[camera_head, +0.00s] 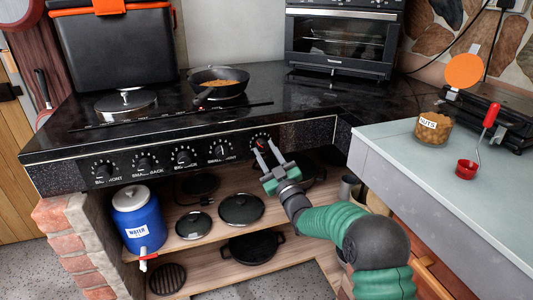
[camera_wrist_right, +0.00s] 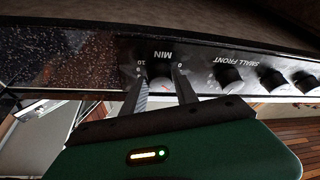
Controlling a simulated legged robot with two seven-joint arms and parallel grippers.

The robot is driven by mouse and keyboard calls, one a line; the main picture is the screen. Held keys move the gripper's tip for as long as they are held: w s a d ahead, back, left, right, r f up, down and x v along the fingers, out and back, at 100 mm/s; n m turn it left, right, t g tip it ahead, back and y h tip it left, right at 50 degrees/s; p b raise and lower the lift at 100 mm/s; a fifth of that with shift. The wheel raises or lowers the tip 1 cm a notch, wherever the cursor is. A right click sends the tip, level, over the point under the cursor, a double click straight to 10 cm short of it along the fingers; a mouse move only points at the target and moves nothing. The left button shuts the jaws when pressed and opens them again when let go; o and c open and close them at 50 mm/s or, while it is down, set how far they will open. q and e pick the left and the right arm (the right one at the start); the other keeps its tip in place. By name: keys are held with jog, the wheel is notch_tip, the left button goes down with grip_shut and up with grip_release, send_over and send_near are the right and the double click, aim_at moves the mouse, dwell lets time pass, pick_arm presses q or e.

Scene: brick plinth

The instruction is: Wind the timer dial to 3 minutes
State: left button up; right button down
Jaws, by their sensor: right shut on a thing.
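The timer dial (camera_wrist_right: 160,72) is a black knob marked MIN on the black front panel of the stove. In the head view the dial (camera_head: 260,139) is the rightmost knob of the row. My right gripper (camera_head: 264,147) reaches it from below, its grey fingers shut on the dial. In the right wrist view the two fingers of my right gripper (camera_wrist_right: 164,88) lie on either side of the knob. The numbers 0, 8 and 10 show around it; the pointer's exact setting is too small to read. My left gripper is not in view.
Several similar knobs, such as the small front knob (camera_head: 221,149), sit left of the dial. A pan (camera_head: 232,75) stands on the black stove top (camera_head: 300,100). Shelves below hold lids and a blue water jug (camera_head: 140,222). A pale counter (camera_head: 430,170) stands close on the right.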

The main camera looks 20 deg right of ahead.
jog(key=shift+a+f+m, duration=0.1)
jog(key=shift+f+m, duration=0.25)
jog(key=shift+m, duration=0.25)
jog(key=c, duration=1)
grip_release()
jog(key=shift+o, duration=0.2)
jog(key=shift+r, duration=0.15)
jog(key=shift+s, duration=0.1)
jog(key=p+v, duration=0.4)
jog(key=v, duration=1.2)
jog(key=shift+s+f, duration=0.25)
jog(key=shift+f, duration=0.05)
jog(key=shift+r, duration=0.1)
